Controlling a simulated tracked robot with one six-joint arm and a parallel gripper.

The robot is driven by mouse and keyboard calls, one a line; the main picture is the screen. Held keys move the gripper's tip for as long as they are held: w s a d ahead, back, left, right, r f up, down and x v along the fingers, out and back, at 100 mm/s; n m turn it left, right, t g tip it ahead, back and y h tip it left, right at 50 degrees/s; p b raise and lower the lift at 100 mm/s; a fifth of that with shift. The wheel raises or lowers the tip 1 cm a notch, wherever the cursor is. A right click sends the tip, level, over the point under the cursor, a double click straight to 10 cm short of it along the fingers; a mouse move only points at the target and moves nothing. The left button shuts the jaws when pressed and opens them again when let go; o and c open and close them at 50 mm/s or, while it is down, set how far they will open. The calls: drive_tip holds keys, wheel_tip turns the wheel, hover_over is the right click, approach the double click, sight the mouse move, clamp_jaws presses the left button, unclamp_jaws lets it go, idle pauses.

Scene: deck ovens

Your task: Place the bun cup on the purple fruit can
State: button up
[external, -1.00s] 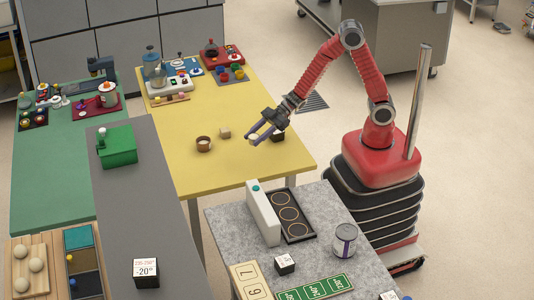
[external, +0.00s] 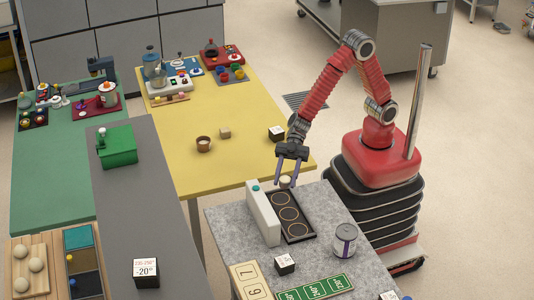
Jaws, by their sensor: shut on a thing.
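My gripper (external: 286,182) points down over the far edge of the grey stone counter (external: 326,200). It is shut on a small pale round thing (external: 286,181), which I take to be the bun cup; the fingers hide part of it. The purple fruit can (external: 345,240) stands upright on the grey counter, to the right of and nearer than my gripper. It is a pale can with a purple band, and its top is clear.
A temperature cube (external: 285,263) and a green number strip (external: 315,287) are near the can. A brown cup (external: 203,144) and small blocks stand on the yellow table (external: 240,105).

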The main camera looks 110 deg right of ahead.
drive_tip(key=s+a+r+n+g+y, duration=0.1)
drive_tip(key=s+a+n+g, duration=0.15)
drive_tip(key=a, duration=0.45)
drive_tip(key=s+a+r+n+g+y, duration=0.1)
drive_tip(key=s+a+r, duration=0.15)
drive_tip(key=a, duration=0.55)
wheel_tip(320, 180, up, 5)
drive_tip(key=n+g, duration=0.2)
drive_tip(key=g, duration=0.1)
hover_over(347, 230)
drive_tip(key=shift+w+f+t, duration=0.1)
drive_tip(key=shift+f+t, duration=0.15)
drive_tip(key=shift+f, duration=3.15)
drive_tip(key=shift+f, duration=1.85)
